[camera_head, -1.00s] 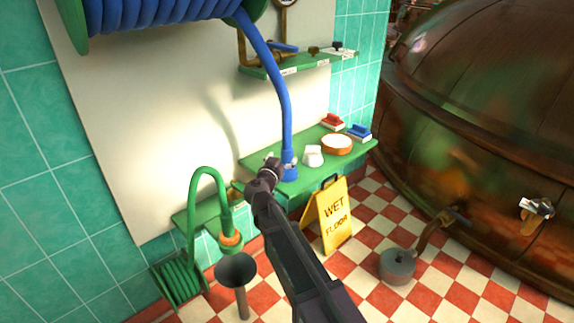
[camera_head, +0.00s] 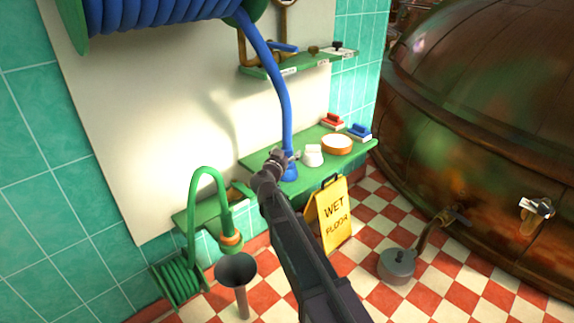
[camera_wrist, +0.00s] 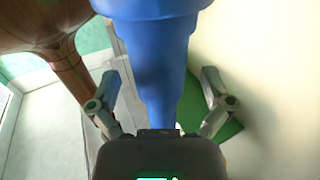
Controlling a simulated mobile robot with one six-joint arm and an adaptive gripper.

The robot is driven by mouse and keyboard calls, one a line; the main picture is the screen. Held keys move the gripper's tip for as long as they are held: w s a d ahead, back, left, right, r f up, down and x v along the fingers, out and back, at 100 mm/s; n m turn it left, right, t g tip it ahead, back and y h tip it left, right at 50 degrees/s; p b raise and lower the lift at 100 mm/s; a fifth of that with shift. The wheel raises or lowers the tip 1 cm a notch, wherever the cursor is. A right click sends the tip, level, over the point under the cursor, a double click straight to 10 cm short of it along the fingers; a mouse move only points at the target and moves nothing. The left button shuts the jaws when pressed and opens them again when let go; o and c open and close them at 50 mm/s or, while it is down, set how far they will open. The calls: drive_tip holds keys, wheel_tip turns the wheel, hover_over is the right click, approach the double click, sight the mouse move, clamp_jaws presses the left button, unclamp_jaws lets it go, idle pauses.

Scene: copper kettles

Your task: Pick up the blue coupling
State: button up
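The blue coupling (camera_head: 291,173) is the flared lower end of the blue hose (camera_head: 284,105), upright at the green shelf's front left part. My gripper (camera_head: 286,157) is at the coupling's upper part and partly hides it. In the wrist view the coupling (camera_wrist: 155,9) is wide at the top edge and narrows in steps towards my palm. My gripper (camera_wrist: 159,78) is open, with one finger on each side of the blue body. A gap shows between each finger and it. I cannot tell whether the coupling rests on the shelf.
The green shelf (camera_head: 262,158) also holds a white cup (camera_head: 313,156), a round wooden-sided item (camera_head: 337,144) and red and blue brushes. A yellow wet-floor sign (camera_head: 333,215) stands below. A green hose (camera_head: 193,200) and a funnel (camera_head: 236,270) are left of my arm.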

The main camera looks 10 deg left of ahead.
drive_tip(key=c, duration=1)
drive_tip(key=shift+c, duration=0.2)
drive_tip(key=shift+r, duration=0.15)
wheel_tip(320, 180, up, 4)
drive_tip(key=p, duration=0.4)
drive_tip(key=s+d, duration=0.3)
drive_tip(key=s, duration=0.4)
drive_tip(key=s+d+p, duration=0.1)
drive_tip(key=s+d, duration=0.2)
drive_tip(key=s, duration=0.4)
drive_tip(key=shift+s+d+r, duration=0.3)
drive_tip(key=shift+r, duration=0.05)
drive_tip(key=shift+a, duration=0.15)
